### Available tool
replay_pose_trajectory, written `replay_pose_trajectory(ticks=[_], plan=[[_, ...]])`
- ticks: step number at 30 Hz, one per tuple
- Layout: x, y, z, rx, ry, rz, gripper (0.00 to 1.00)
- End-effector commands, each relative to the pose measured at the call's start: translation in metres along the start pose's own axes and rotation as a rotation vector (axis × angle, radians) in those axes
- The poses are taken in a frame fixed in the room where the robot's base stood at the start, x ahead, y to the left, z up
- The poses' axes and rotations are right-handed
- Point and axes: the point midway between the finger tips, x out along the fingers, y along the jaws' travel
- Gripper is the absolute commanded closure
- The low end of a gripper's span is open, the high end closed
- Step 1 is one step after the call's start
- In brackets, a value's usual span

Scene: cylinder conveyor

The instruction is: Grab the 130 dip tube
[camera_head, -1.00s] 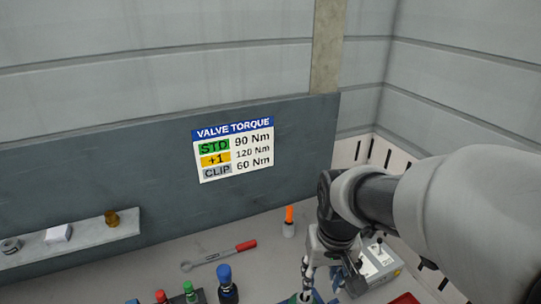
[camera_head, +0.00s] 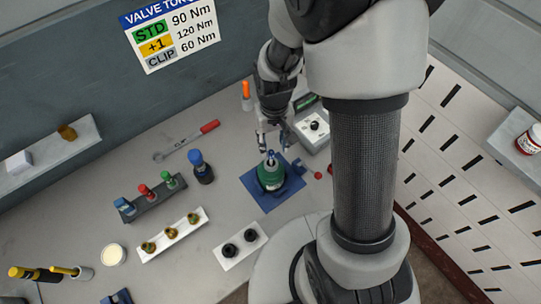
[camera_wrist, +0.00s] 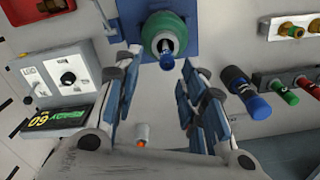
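No thing in view carries a readable 130 mark, and I cannot tell which object is the dip tube. Yellow-and-black rods (camera_head: 38,273) lie or stand at the lower left in the head view, partly cut off. My gripper (camera_head: 270,140) is open above and behind a green cylinder (camera_head: 271,176) on a blue mat (camera_head: 254,193). In the wrist view, my gripper (camera_wrist: 160,78) has its fingers apart with nothing between them. The green cylinder (camera_wrist: 163,32) with a blue-ended top part lies beyond the fingertips.
A rack (camera_head: 153,207) holds blue, red and green pieces, beside a blue-capped dark piece (camera_head: 202,172). White trays hold brass pieces (camera_head: 171,233) and black pieces (camera_head: 250,236). A red-handled wrench (camera_head: 190,138) and a control box (camera_wrist: 62,80) lie near my gripper.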

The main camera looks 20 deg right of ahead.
Motion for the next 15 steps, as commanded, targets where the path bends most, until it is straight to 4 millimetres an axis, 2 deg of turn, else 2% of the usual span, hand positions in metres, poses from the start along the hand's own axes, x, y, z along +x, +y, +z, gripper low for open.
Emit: replay_pose_trajectory(ticks=[1,8,15], plan=[[0.007,0.000,0.001,0.000,-0.002,0.000,0.62],[0.021,-0.002,0.002,-0.001,-0.003,0.000,0.62],[0.057,-0.008,0.005,0.000,-0.004,0.000,0.62]])
